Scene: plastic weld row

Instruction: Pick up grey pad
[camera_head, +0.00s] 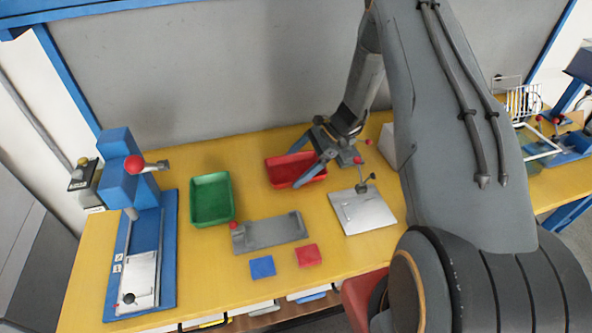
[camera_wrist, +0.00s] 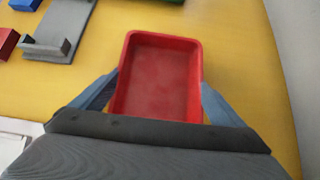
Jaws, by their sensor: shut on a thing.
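My gripper (camera_head: 312,168) is at the red tray (camera_head: 282,171), toward the back of the yellow table. In the wrist view its two blue-grey fingers lie against the left and right walls of the tray (camera_wrist: 165,38), and the gripper is shut on it. The tray looks empty and level; I cannot tell whether it is clear of the table. No small grey pad can be picked out. A flat grey fixture plate (camera_head: 270,232) lies in front of the tray, and its end shows at the upper left of the wrist view (camera_wrist: 62,25).
A blue pad (camera_head: 262,267) and a red pad (camera_head: 308,255) lie near the front edge. A green tray (camera_head: 212,200) and a blue press (camera_head: 135,240) stand to the left. A light metal plate with a clamp (camera_head: 362,212) is right of the grey plate.

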